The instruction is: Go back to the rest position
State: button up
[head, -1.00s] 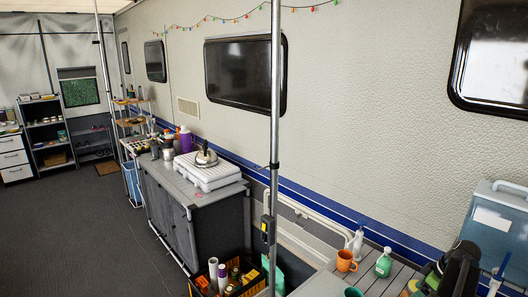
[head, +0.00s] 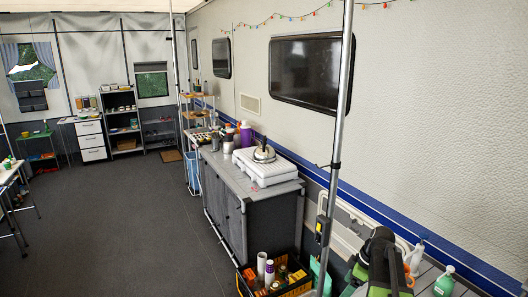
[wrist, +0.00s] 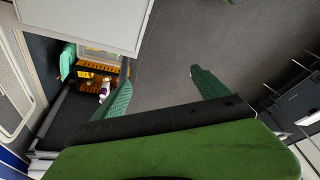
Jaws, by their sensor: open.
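My gripper shows in the wrist view (wrist: 160,92), with its two green fingers spread apart and only dark floor between them. It is open and empty. In the head view part of my arm (head: 385,265) shows at the lower right, in front of the slatted table; the fingers cannot be made out there.
A grey cabinet (head: 235,215) with a white stove and a kettle (head: 264,153) stands along the caravan wall. An orange-and-black crate (head: 275,282) of bottles sits on the floor before it. A metal pole (head: 338,140) stands close by. A green bottle (head: 444,282) is at right. Open floor (head: 110,220) lies left.

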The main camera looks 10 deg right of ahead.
jog(key=s+a+m+h, duration=0.1)
jog(key=a+m, duration=0.2)
jog(key=a, duration=0.5)
jog(key=s+a+f+m+g+h, duration=0.1)
jog(key=a+m, duration=0.3)
jog(key=a, duration=0.5)
jog(key=s+a+f+m+h, duration=0.1)
jog(key=s+a+m, duration=0.2)
jog(key=a, duration=0.5)
jog(key=shift+s+a+g+b, duration=0.15)
jog(key=shift+s+g+b, duration=0.1)
jog(key=shift+g+b, duration=0.15)
